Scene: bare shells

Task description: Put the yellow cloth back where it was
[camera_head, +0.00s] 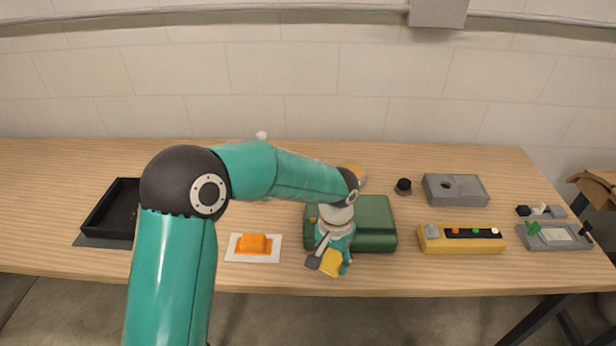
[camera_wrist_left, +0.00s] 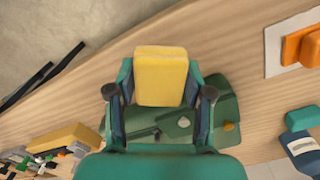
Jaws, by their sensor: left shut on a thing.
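The yellow cloth (camera_head: 331,262) is a small folded block held between the fingers of my left gripper (camera_head: 328,264). In the left wrist view the cloth (camera_wrist_left: 160,75) fills the space between the two fingers, which touch it on both sides. The gripper hangs in front of the green case (camera_head: 375,222), near the front edge of the table. Whether the cloth touches the table is hard to tell. Part of the green case is hidden by the gripper and arm. My right gripper is not in view.
An orange block (camera_head: 251,243) on a white sheet (camera_head: 233,254) lies left of my gripper. A black tray (camera_head: 97,222) is at the far left.

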